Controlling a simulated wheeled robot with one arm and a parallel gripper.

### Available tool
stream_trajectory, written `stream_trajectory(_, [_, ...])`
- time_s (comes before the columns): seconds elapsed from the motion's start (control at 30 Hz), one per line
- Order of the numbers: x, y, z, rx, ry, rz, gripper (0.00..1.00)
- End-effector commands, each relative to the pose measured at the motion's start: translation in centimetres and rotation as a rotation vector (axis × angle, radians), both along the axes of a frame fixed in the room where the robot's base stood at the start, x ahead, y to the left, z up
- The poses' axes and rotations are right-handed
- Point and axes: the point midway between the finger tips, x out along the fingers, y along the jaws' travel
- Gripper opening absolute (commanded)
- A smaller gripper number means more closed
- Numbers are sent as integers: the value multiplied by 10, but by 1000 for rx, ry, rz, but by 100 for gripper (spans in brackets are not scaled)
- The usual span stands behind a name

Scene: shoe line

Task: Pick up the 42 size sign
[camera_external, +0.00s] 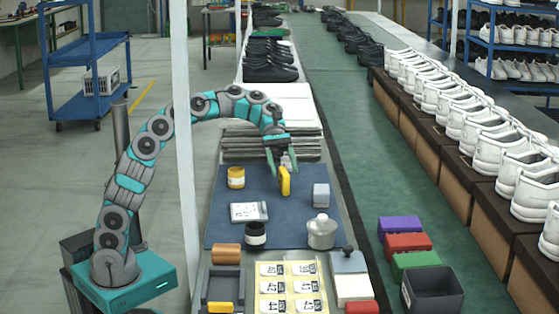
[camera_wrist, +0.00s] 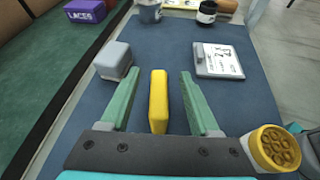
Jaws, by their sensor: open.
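Several white size signs (camera_external: 271,269) with dark numbers lie on a cream board (camera_external: 288,288) at the front of the table. The numbers are too small for me to tell surely which is 42. My gripper (camera_external: 281,160) is far behind them, over the blue mat, pointing down. In the wrist view my gripper (camera_wrist: 152,92) is open. A yellow block (camera_wrist: 159,100) shows between the fingers, apart from both; it also shows in the external view (camera_external: 285,182). Only a sliver of the cream board shows at the top of the wrist view (camera_wrist: 181,4).
On the blue mat (camera_external: 225,205) are a yellow jar (camera_external: 236,177), a grey block (camera_external: 321,195), a white clipboard (camera_external: 249,212), a dark jar (camera_external: 256,234) and a pale pot (camera_external: 321,233). A white post (camera_external: 182,130) crosses in front of my arm.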

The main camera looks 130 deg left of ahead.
Motion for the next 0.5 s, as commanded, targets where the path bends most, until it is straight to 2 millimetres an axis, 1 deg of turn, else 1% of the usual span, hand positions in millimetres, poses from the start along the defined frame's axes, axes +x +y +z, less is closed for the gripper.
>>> stream_trajectory(0.03, [-7, 7, -5, -32, 15, 17, 62])
stream_trajectory(0.1, [-12, 11, -10, -64, 30, 29, 62])
stream_trajectory(0.2, [-13, 12, -13, -81, 39, 34, 62])
stream_trajectory(0.37, [-6, 6, -16, -82, 38, 35, 62])
stream_trajectory(0.5, [6, -4, -21, -81, 39, 30, 62])
